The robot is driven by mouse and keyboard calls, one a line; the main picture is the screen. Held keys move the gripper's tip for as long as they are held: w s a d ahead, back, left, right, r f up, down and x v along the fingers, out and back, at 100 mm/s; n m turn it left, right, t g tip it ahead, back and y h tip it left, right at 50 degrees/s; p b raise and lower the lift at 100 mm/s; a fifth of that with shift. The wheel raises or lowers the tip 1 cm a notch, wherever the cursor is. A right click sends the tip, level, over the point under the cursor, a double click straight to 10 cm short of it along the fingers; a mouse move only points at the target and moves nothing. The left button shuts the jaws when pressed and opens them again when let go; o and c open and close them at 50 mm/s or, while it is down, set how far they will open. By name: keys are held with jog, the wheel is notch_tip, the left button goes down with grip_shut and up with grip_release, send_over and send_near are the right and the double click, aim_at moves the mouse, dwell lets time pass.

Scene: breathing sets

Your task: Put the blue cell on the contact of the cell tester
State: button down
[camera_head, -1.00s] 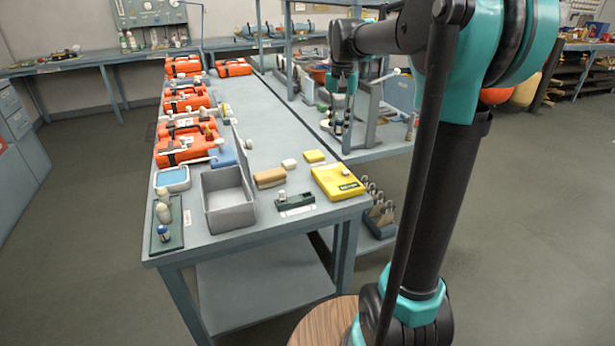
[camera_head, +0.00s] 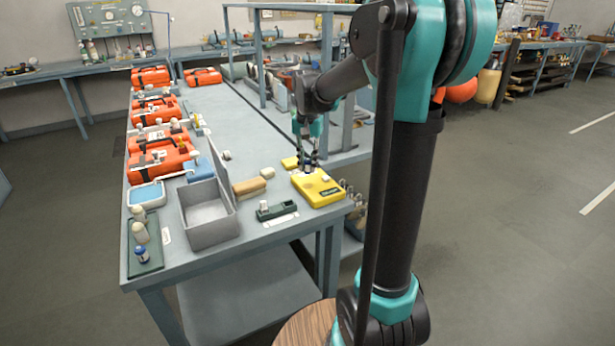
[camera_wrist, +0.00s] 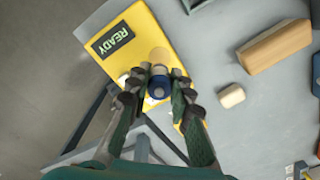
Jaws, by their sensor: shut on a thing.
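The blue cell (camera_wrist: 159,88) is between the fingertips of my gripper (camera_wrist: 157,92), blue end toward the wrist camera. In the head view, my gripper (camera_head: 308,164) is low over the back part of the yellow cell tester (camera_head: 322,191). The tester also shows below the fingers in the wrist view (camera_wrist: 138,62), its display reading READY. A cream round piece (camera_wrist: 158,58) shows right beside the blue end; I cannot tell whether it belongs to the cell or the tester. The contact is not clearly seen, and I cannot tell whether the cell touches the tester.
Another blue cell (camera_head: 142,254) stands on a dark green tray (camera_head: 148,268) at left. An open grey box (camera_head: 208,214), a tan block (camera_head: 249,186) and a green holder (camera_head: 276,211) are left of the tester. A small yellow block (camera_head: 289,162) lies behind it.

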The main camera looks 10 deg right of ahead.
aim_at(308, 173)
jog(key=shift+f, duration=2.45)
jog(key=shift+f, duration=0.1)
jog(key=c, duration=1.4)
grip_release()
jog(key=shift+o, duration=0.2)
notch_tip(308, 173, up, 12)
jog(key=shift+f, duration=0.1)
jog(key=s+d+f+n+t, duration=0.2)
jog(key=s+f, duration=0.8)
jog(key=s, duration=0.1)
jog(key=s+d+f+n+t, duration=0.2)
jog(key=s+f+n, duration=0.1)
jog(key=s+f, duration=0.7)
jog(key=shift+s+f, duration=0.4)
jog(key=shift+s, duration=0.1)
